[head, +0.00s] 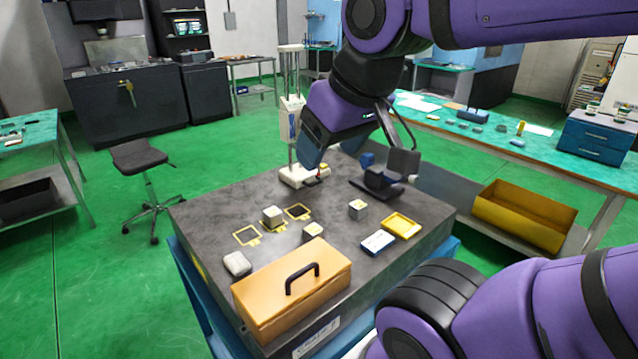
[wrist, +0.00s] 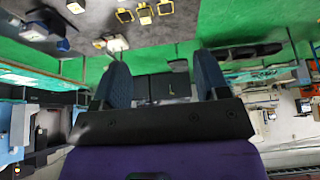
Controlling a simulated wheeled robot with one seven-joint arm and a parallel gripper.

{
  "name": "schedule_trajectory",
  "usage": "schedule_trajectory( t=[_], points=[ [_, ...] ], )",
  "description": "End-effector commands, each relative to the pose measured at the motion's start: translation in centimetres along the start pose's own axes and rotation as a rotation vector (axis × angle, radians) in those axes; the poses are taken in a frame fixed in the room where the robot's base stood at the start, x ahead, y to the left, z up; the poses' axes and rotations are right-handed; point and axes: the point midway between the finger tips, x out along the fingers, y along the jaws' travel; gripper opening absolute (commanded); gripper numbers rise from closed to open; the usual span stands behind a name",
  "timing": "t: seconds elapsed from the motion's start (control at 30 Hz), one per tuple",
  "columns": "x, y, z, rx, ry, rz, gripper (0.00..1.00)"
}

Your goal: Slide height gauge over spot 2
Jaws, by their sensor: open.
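The height gauge (head: 291,118) stands upright on the granite plate (head: 215,212), near its back edge. It has a tall pale column and a white base. Three yellow-outlined spots lie in front of it: a left one (head: 247,236), a middle one partly hidden by a grey block (head: 272,214), and a right one (head: 298,212). I cannot read their numbers. My gripper (head: 314,158) is beside the column, low over the base; contact cannot be told. In the wrist view my gripper (wrist: 161,80) is open with nothing clearly between its fingers. The white base (wrist: 115,43) shows beyond the left finger.
An orange case with a handle (head: 292,291) covers the plate's front. More blocks (head: 313,232), (head: 357,209), a yellow tray (head: 401,226) and a blue-white box (head: 378,243) lie to the right. A dark stand (head: 383,183) is right of my gripper.

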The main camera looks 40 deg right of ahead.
Motion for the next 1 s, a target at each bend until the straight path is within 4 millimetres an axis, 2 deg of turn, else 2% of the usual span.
schedule_trajectory(
  t=[0.2, 0.37, 0.5, 0.77, 1.0],
  points=[
    [0.0, 0.0, 0.0, 0.0, 0.0, 0.0, 0.68],
    [0.1, 0.1, -0.6, 0.0, -0.012, -0.002, 0.31],
    [0.5, 0.8, -2.9, -0.003, -0.054, -0.015, 0.0],
    [2.8, 3.8, -9.4, -0.015, -0.147, -0.079, 0.0],
    [6.3, 8.6, -14.7, -0.019, -0.197, -0.166, 0.0]
  ],
)
